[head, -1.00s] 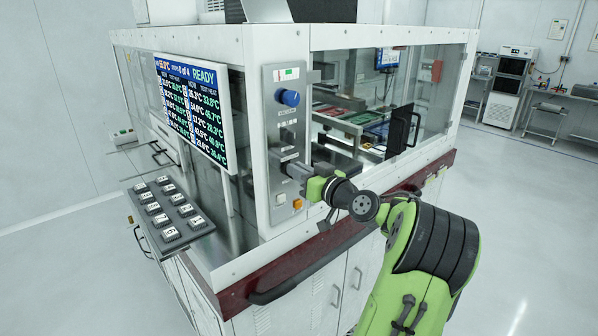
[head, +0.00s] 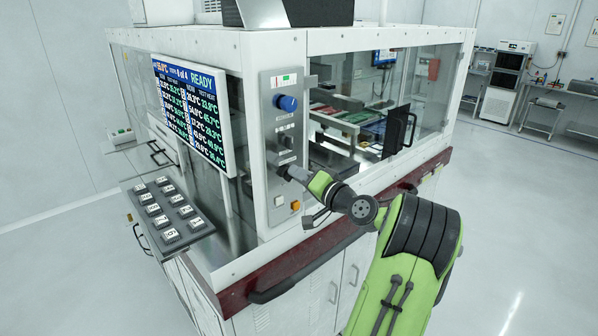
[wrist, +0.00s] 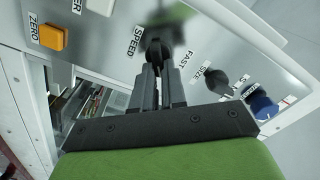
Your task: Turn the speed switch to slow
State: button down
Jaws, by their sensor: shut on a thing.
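The speed switch (wrist: 155,50) is a black knob on the grey control panel, with the SPEED label on its left and the FAST label on its right in the wrist view. My gripper (wrist: 155,78) is shut on this knob, with its two dark fingers on either side of it. In the head view my gripper (head: 287,171) is at the lower half of the control panel (head: 268,150) and hides the switch. No slow label is readable, and I cannot tell exactly where the knob points.
An orange ZERO button (wrist: 53,37) and another black knob (wrist: 217,80) flank the switch. A blue knob (head: 287,103) sits higher on the panel. A READY screen (head: 190,112) and a keypad (head: 166,211) are to the left. A dark handle (head: 398,130) is on the window.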

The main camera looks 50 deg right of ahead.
jog(key=shift+m, duration=0.6)
jog(key=shift+d, duration=0.1)
jog(key=c, duration=1.2)
grip_release()
jog(key=shift+s, duration=0.1)
jog(key=b+v, duration=0.3)
jog(key=v, duration=1.2)
jog(key=shift+s, duration=0.35)
